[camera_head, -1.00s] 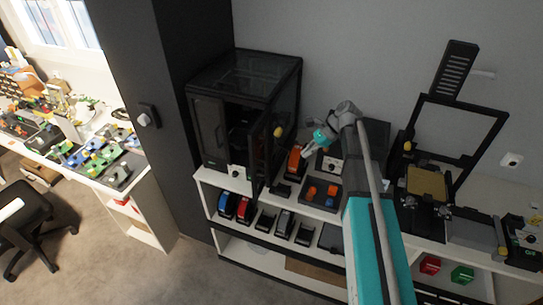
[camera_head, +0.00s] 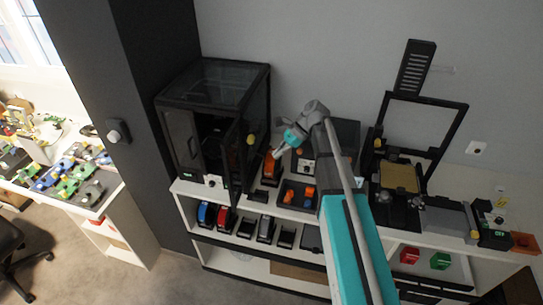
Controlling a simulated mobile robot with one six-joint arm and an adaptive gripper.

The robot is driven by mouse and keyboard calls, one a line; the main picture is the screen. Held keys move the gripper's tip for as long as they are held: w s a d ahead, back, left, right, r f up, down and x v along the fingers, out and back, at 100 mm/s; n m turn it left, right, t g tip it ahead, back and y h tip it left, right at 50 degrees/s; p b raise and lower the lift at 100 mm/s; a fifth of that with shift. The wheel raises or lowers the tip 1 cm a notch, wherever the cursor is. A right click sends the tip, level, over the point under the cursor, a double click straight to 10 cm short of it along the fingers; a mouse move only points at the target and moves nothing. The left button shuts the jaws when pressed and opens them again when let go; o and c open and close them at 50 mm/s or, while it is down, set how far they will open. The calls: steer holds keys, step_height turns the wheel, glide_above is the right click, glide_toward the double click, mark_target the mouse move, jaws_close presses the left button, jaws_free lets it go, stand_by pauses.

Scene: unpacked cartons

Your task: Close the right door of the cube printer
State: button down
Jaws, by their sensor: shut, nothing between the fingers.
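The cube printer (camera_head: 215,85) is a black, box-shaped enclosure with clear panels on the white shelf, left of centre. Its left door (camera_head: 181,138) looks closed. Its right door (camera_head: 236,165) stands open, swung out toward the shelf's front edge, and the dark inside shows between the doors. My gripper (camera_head: 279,151), grey and teal, is shut and empty. It is to the right of the open door, apart from it, above the orange and black items. The fingertips are small in this view.
An orange-and-black item (camera_head: 270,168) and a dark tray with orange parts (camera_head: 297,195) stand below my gripper. An open-frame printer (camera_head: 400,178) stands to the right. A dark cabinet (camera_head: 150,60) flanks the enclosure on the left. Open floor (camera_head: 165,285) lies in front.

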steer(key=a+r+b+x, duration=0.2)
steer(key=b+x, duration=0.4)
steer(key=x, duration=0.5)
steer(key=shift+s+a+f, duration=0.25)
steer(key=shift+s, duration=0.15)
stand_by(0.6)
